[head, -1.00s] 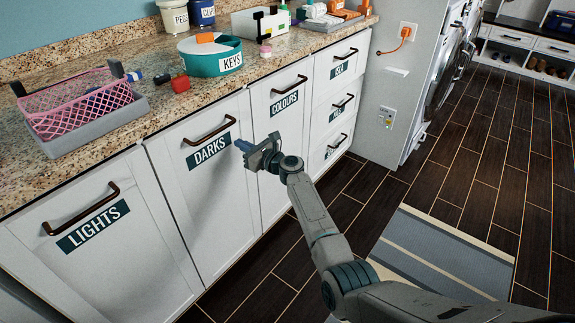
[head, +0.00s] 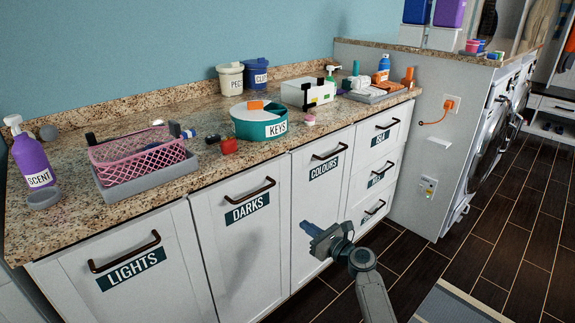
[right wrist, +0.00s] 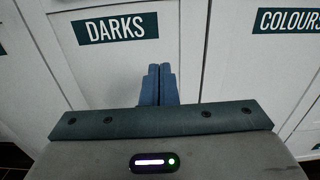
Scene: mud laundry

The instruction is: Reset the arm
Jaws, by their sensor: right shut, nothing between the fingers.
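My right gripper (head: 308,229) is in front of the white cabinet fronts, beside the lower part of the COLOURS door (head: 322,190) and right of the DARKS door (head: 245,240) in the head view. Its arm reaches up from the bottom right. In the right wrist view the blue fingers (right wrist: 160,84) are together with nothing between them, and the DARKS label (right wrist: 116,27) shows beyond. I see no contact with the doors. My left gripper is not in view.
The granite counter (head: 90,225) holds a purple SCENT bottle (head: 32,155), a pink basket (head: 140,160) on a grey tray, a teal KEYS tub (head: 258,122) and other items. Bar handles stick out from the cabinets. A washer (head: 490,145) stands at right. Dark floor (head: 480,230) lies open.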

